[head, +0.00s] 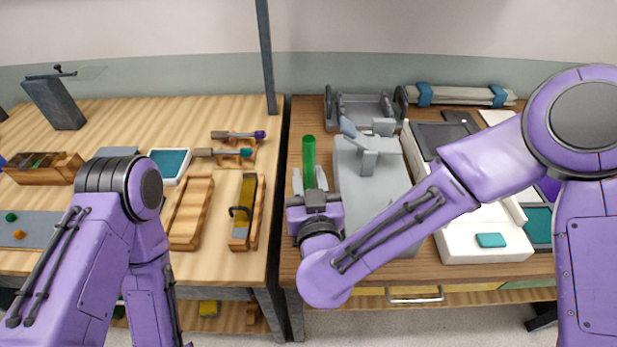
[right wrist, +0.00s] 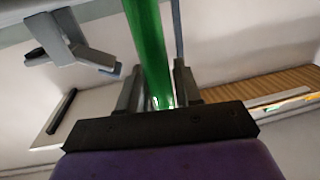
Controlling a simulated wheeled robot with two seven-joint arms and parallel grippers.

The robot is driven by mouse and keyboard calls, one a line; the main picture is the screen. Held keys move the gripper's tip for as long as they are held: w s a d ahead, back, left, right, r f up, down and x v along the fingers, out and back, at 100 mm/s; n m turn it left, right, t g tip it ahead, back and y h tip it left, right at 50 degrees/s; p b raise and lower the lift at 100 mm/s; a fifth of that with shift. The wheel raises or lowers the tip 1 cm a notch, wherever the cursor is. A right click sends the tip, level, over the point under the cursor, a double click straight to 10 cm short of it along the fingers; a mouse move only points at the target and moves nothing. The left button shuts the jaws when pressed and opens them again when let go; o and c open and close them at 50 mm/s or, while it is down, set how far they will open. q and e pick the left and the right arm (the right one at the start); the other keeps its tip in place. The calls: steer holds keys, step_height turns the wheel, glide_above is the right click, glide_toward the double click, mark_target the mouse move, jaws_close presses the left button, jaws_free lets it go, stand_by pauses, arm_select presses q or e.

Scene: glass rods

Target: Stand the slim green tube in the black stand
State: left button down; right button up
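The slim green tube (head: 309,158) is upright in the head view, between the two fingers of my right gripper (head: 310,183). Its upper part rises clear of the fingers; its lower part is hidden there by my gripper. In the right wrist view the green tube (right wrist: 148,45) passes between the fingers (right wrist: 158,88), which sit close on both sides and look shut on it. Its far end is cut off by the picture's edge. I cannot pick out the black stand for certain. My left arm shows at the lower left, but its gripper is out of sight.
A grey stepped apparatus (head: 368,185) stands close right of the gripper. Behind it is a dark grey rack (head: 365,108). A white case (head: 480,240) lies farther right. A post (head: 265,50) rises between the tables. Wooden trays (head: 190,215) lie on the left table.

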steer(key=o, duration=0.3)
steer(key=shift+s, duration=0.3)
steer(key=s, duration=0.2)
steer(key=s+b, duration=0.1)
steer(key=s, duration=0.1)
steer(key=s+b, duration=0.1)
steer(key=shift+s+d+f, duration=0.15)
steer(key=shift+s+d, duration=0.2)
steer(key=shift+s, duration=0.05)
steer(key=s+p, duration=0.3)
steer(key=s, duration=0.1)
steer(key=shift+d+r+p, duration=0.2)
steer(key=shift+d+p, duration=0.15)
steer(key=shift+p, duration=0.05)
